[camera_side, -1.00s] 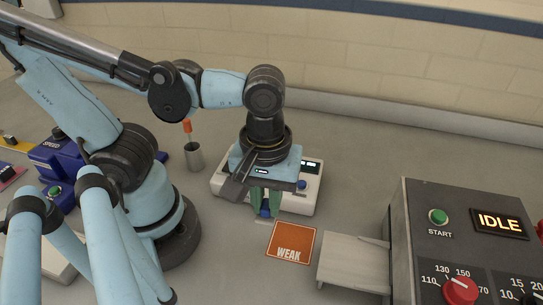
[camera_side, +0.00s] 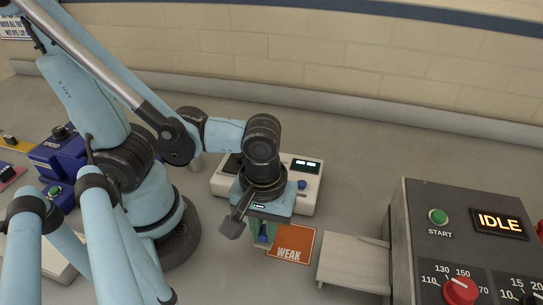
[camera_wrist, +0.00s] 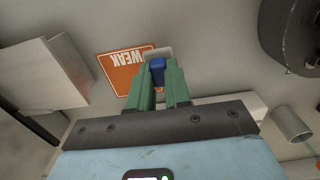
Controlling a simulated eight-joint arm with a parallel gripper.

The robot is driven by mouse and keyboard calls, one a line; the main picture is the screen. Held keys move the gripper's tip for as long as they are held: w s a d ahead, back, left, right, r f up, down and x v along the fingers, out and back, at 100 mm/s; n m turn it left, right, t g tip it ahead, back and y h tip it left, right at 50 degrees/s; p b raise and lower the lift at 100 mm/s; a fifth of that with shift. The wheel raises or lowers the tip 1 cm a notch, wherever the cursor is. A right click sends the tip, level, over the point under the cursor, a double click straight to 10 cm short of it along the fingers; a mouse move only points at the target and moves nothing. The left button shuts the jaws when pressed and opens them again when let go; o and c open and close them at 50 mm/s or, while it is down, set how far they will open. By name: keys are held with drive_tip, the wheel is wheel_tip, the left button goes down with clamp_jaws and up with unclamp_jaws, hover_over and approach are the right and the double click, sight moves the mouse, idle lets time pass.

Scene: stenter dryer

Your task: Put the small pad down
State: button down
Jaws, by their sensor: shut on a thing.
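My gripper (camera_side: 262,236) points down with its green fingers shut on the blue grip of the small pad (camera_side: 262,239). In the wrist view the blue grip (camera_wrist: 157,72) sits between the fingers, with the pad's pale flat part (camera_wrist: 158,52) beyond it. The fingers hide part of the pad. An orange square marked WEAK (camera_side: 291,245) lies flat on the bench; it also shows in the wrist view (camera_wrist: 124,72). The pad is at the square's left edge in the side view, partly overlapping it in the wrist view. I cannot tell whether the pad touches the surface.
A white device with a display (camera_side: 307,186) stands behind my gripper. A pale flat tray (camera_side: 352,265) joins the grey control box (camera_side: 408,225), which reads IDLE, at right. A metal cup (camera_wrist: 290,124) stands at the wrist view's right. Blue units (camera_side: 52,155) are at far left.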

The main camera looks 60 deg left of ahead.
sight(265, 230)
drive_tip(key=shift+f, duration=1)
drive_tip(key=shift+f, duration=0.2)
drive_tip(key=c, duration=1.1)
unclamp_jaws()
drive_tip(key=shift+r, duration=0.15)
drive_tip(key=shift+r, duration=6)
drive_tip(key=w+a+m+t, duration=0.2)
drive_tip(key=w+a+m, duration=0.1)
drive_tip(key=w+a, duration=0.1)
drive_tip(key=w+a+m+t, duration=0.2)
drive_tip(key=w+a+m, duration=0.1)
drive_tip(key=w+a, duration=0.1)
drive_tip(key=w+a+m+t, duration=0.3)
drive_tip(key=w, duration=0.1)
drive_tip(key=shift+a+r, duration=0.4)
